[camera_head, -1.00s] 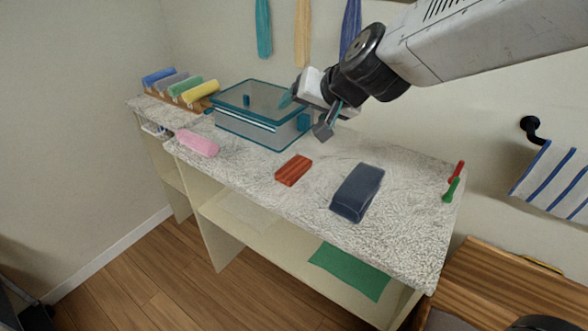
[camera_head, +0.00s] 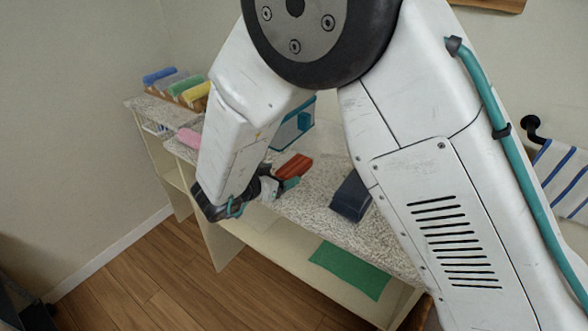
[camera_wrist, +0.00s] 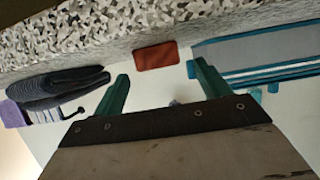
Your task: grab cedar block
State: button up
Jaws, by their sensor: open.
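Whether a finger touches the block I cannot tell.
A folded dark blue towel (camera_head: 350,196) lies right of the block. A teal-edged glass box (camera_head: 292,127) stands behind it, partly hidden by my arm. A pink rolled towel (camera_head: 188,138) lies left. A green cloth (camera_head: 350,269) lies on the lower shelf.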

aim_at(288, 171)
jog(key=x, duration=0.5)
jog(key=shift+w+d+f, duration=0.1)
jog(key=shift+w+d, duration=0.15)
jog(key=c, duration=1.1)
